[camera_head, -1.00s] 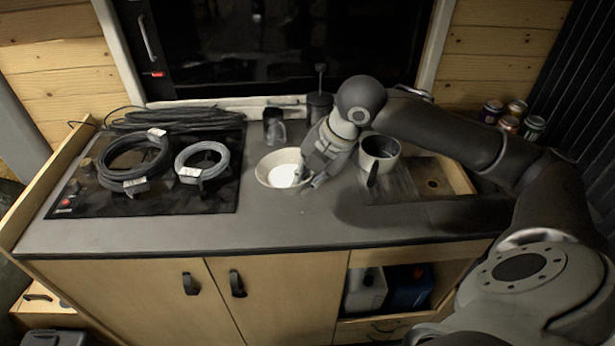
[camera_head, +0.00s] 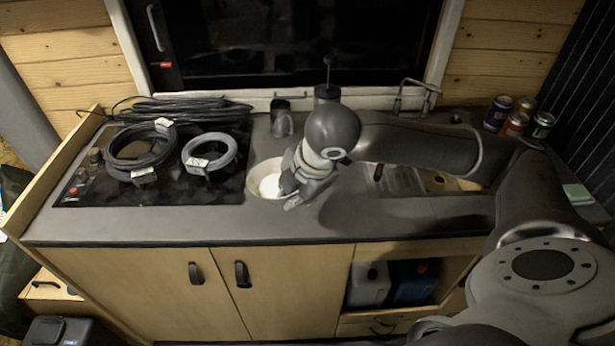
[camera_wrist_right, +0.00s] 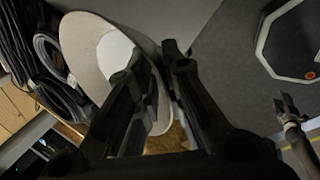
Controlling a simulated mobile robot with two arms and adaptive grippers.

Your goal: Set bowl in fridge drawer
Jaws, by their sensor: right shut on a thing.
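The white bowl (camera_head: 266,178) is at the middle of the counter, by the right edge of the hob. My right gripper (camera_head: 293,192) is shut on the bowl's right rim. In the right wrist view the bowl (camera_wrist_right: 88,48) looks tilted, with its rim between the two fingers (camera_wrist_right: 158,75). I cannot tell for sure how far the bowl is off the counter. I cannot make out an open fridge drawer for certain; a wooden part with a dark handle (camera_head: 45,284) shows low at the left.
A black hob (camera_head: 90,195) carries a dark cable coil (camera_head: 112,160) and a grey coil (camera_head: 232,152). A dark cup (camera_head: 282,122) stands behind the bowl. Several cans (camera_head: 515,122) stand at the back right. The counter front (camera_head: 180,228) is clear.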

